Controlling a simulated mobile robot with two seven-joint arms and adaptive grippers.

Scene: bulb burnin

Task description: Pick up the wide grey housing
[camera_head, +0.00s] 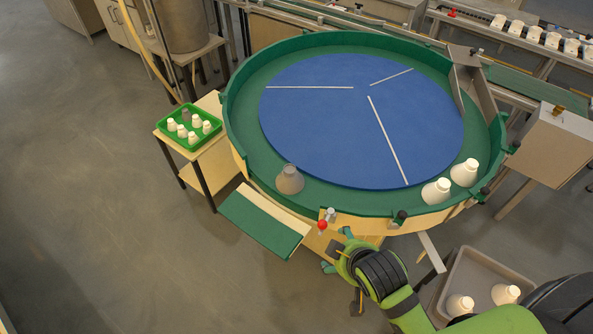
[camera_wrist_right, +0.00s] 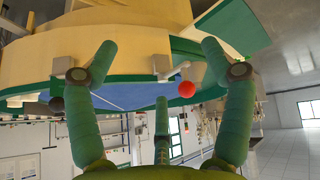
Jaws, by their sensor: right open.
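The wide grey housing (camera_head: 290,180) stands on the green outer ring of the round table, at its near left edge. My right gripper (camera_head: 338,250) is outside the table's near rim, to the right of and nearer than the housing, apart from it. In the right wrist view my right gripper (camera_wrist_right: 158,55) has its green fingers spread and nothing between them. The housing cannot be made out in the wrist view. My left gripper is not in view.
A red knob (camera_head: 322,225) sits on the table's near rim beside my gripper; it also shows in the wrist view (camera_wrist_right: 186,89). White housings (camera_head: 436,191) stand on the ring at right. A green tray (camera_head: 188,128) holds several small pieces. A grey bin (camera_head: 459,272) holds two white pieces.

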